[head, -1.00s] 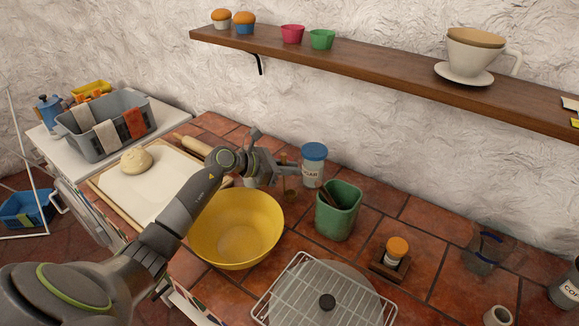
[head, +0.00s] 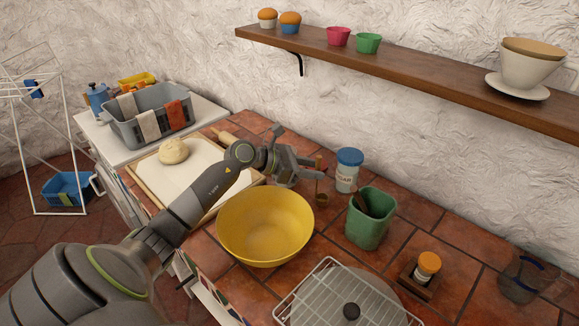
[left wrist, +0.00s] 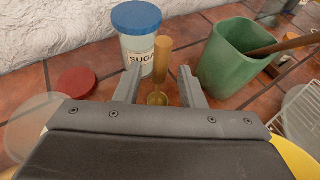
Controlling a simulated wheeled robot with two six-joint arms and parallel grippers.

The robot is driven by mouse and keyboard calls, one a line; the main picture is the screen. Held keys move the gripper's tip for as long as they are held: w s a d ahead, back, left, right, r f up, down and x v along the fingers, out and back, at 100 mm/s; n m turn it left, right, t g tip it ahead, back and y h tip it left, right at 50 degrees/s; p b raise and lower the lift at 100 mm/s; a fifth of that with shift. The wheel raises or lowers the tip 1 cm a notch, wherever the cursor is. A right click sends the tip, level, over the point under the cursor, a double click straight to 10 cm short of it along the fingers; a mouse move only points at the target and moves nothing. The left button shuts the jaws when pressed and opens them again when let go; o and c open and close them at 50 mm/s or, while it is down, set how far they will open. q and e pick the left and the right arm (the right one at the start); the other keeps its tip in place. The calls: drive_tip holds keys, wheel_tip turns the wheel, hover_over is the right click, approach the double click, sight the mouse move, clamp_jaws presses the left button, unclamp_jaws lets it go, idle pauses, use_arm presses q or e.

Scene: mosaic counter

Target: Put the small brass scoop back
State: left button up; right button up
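Contact with the handle cannot be told. My right gripper is not in view.
A green crock (head: 370,220) with a wooden utensil stands right of the scoop. A red disc (left wrist: 72,86) is left of the sugar jar.

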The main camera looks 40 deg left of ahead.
use_arm(q)
drive_tip(key=b+v, duration=0.2)
drive_tip(key=v, duration=0.6)
drive_tip(key=shift+r, duration=0.1)
idle(0.3)
